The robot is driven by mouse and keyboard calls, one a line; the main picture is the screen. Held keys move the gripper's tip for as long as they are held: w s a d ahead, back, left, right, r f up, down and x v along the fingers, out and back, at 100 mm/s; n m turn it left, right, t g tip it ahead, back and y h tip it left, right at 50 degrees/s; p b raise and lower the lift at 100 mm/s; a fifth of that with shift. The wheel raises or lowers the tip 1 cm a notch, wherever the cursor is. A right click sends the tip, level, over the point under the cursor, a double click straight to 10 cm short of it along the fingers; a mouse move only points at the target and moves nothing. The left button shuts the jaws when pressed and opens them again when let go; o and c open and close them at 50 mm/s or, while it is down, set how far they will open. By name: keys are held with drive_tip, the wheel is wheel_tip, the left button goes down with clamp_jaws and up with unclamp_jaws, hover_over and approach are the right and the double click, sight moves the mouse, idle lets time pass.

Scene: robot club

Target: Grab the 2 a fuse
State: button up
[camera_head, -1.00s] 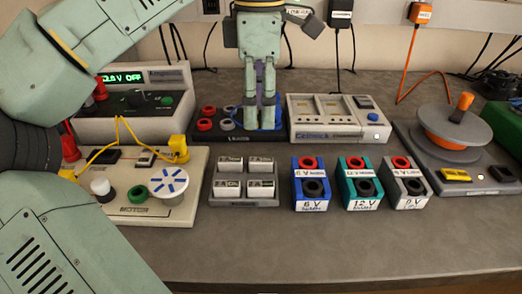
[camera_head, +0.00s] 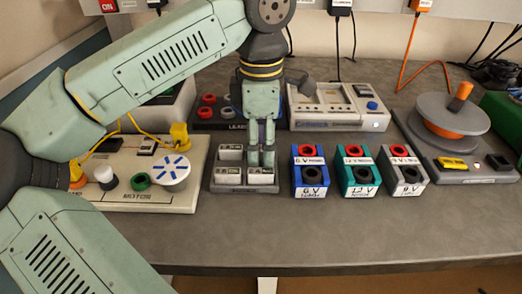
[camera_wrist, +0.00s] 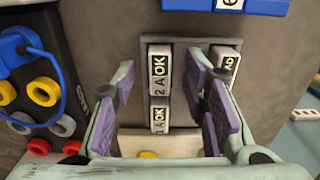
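The 2 A fuse, a white block labelled "2 A OK" (camera_wrist: 159,72), sits in the grey fuse tray (camera_wrist: 179,60) in the wrist view. Below it there is a fuse labelled "1 A OK" (camera_wrist: 159,119). My gripper (camera_wrist: 158,85) is open and empty. Its purple pads stand left and right of the column with these two fuses, apart from them. The right finger partly hides the other column, where a label ends in "AD". In the head view my gripper (camera_head: 262,164) is over the right side of the fuse tray (camera_head: 245,189) and hides much of the back right fuse.
Blue (camera_head: 311,172), teal (camera_head: 358,172) and grey (camera_head: 404,171) battery holders stand right of the tray. The motor board (camera_head: 150,199) is to its left. The leads board (camera_head: 210,117) is behind. The bench front is clear.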

drive_tip(key=shift+c, duration=0.2)
clamp_jaws()
drive_tip(key=shift+r, duration=0.1)
